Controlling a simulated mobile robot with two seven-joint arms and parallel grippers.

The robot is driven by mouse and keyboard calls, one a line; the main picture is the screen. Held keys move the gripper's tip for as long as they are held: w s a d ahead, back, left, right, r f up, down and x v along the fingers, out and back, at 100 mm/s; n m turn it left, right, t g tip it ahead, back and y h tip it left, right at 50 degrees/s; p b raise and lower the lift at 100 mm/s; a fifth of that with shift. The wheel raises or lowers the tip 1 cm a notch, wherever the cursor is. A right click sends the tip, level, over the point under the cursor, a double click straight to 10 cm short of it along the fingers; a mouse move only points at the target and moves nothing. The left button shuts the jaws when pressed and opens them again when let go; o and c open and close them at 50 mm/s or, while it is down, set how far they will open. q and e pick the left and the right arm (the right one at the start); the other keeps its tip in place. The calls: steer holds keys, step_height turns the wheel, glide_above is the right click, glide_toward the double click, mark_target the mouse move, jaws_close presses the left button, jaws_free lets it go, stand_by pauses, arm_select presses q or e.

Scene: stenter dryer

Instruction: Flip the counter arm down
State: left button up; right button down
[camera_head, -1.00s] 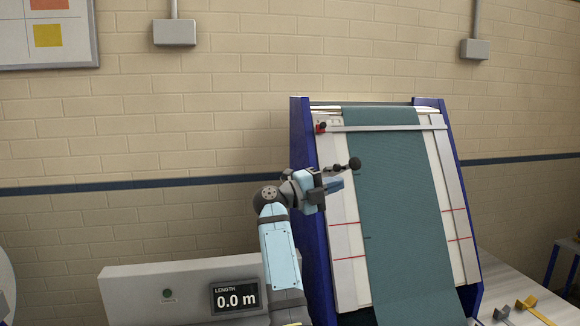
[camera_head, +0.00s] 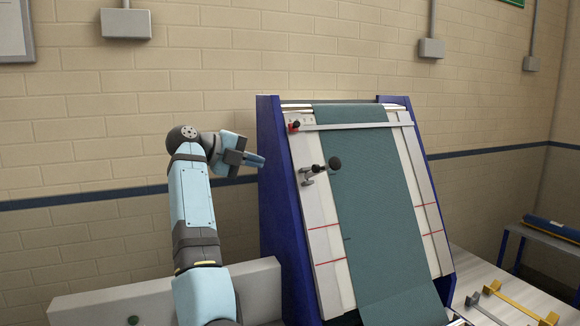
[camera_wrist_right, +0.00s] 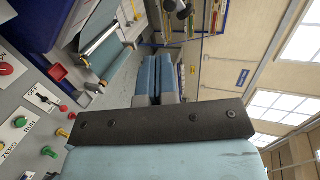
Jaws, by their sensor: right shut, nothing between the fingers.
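The counter arm (camera_head: 317,168) is a short dark arm on a grey bracket at the left rail of the sloped machine, ending in a round black wheel (camera_head: 335,163). The wheel overlaps the left edge of the green fabric (camera_head: 365,200); whether it touches the cloth I cannot tell. My right gripper (camera_head: 260,161) is to the left of the counter arm, apart from it, by the blue side frame (camera_head: 279,200). Its blue fingers are shut and empty, and also show in the right wrist view (camera_wrist_right: 158,76). My left gripper is not in view.
A pale bar (camera_head: 355,126) with a red end crosses the top of the fabric. A control panel with buttons (camera_wrist_right: 20,122) shows in the right wrist view. Yellow and grey tools (camera_head: 520,300) lie on the table at right. A low grey housing (camera_head: 262,285) stands behind my right arm.

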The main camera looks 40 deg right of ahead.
mark_target(313, 169)
steer(key=p+x, duration=0.1)
steer(key=x, duration=0.3)
steer(key=p+x, duration=0.1)
steer(key=x, duration=0.4)
steer(key=r+p+x, duration=0.1)
steer(key=x, duration=0.3)
steer(key=shift+s+d, duration=0.1)
steer(key=shift+d, duration=0.35)
steer(key=shift+d, duration=0.1)
steer(key=shift+s+d+n+t, duration=0.1)
steer(key=shift+s+n+t, duration=0.15)
steer(key=shift+t, duration=0.25)
